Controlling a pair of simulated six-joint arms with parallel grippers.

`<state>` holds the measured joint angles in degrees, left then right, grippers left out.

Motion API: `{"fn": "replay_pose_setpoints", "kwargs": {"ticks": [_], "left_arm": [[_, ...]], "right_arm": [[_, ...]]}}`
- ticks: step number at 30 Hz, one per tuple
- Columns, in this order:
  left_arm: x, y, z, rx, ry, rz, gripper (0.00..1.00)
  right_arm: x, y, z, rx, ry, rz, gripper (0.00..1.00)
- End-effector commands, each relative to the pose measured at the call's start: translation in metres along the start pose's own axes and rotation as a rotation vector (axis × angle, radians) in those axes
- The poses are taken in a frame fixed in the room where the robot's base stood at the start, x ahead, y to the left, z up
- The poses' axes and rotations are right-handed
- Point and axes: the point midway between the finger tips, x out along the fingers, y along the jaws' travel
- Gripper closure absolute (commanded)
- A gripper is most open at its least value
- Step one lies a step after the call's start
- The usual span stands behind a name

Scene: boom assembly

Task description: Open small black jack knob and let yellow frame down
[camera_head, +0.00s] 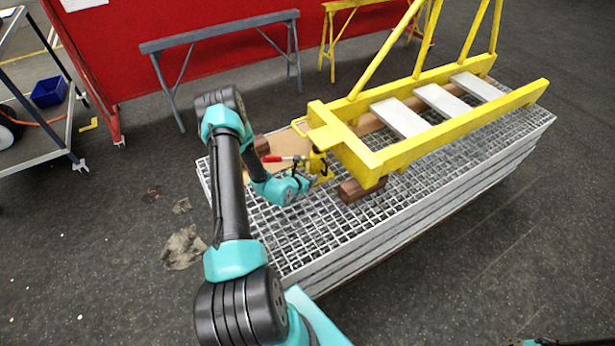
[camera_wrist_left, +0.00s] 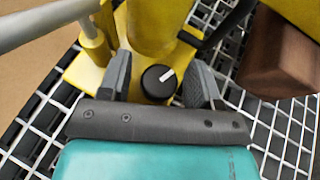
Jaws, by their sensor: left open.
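The small black jack knob (camera_wrist_left: 158,82) has a white mark on top and sits low on the yellow jack (camera_wrist_left: 152,28). My left gripper (camera_wrist_left: 158,80) is open, with one finger on each side of the knob. I cannot tell whether the fingers touch it. In the head view the left gripper (camera_head: 310,183) is at the jack (camera_head: 319,163), which stands on the grating under the near end of the yellow frame (camera_head: 440,136). A red-handled lever (camera_head: 278,158) sticks out left from the jack. The gripper partly hides the jack there.
A brown wooden block (camera_head: 361,190) lies on the stacked gratings (camera_head: 330,235) beside the jack, and it also shows in the left wrist view (camera_wrist_left: 278,60). Cardboard (camera_head: 284,145) lies behind the jack. A grey trestle (camera_head: 222,31) stands at the back.

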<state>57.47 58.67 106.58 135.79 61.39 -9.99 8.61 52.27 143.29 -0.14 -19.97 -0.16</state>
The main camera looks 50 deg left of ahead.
Motion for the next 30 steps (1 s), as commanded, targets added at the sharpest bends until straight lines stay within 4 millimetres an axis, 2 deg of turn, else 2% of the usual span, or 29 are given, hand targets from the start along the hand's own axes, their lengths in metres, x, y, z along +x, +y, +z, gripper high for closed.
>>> {"fn": "replay_pose_setpoints", "kwargs": {"ticks": [5,19,30], "left_arm": [[-0.0003,0.0000,-0.0001,0.000,0.000,0.000,0.44],[-0.0006,0.0000,-0.0002,0.000,0.000,0.000,0.88],[-0.0003,-0.0020,0.0002,-0.041,-0.002,0.085,0.88]], "right_arm": [[0.0000,0.0000,0.0000,0.000,0.000,0.000,1.00],[0.0000,0.0000,0.0000,0.000,0.000,0.000,1.00],[0.0000,0.0000,0.0000,0.000,0.000,0.000,1.00]]}}
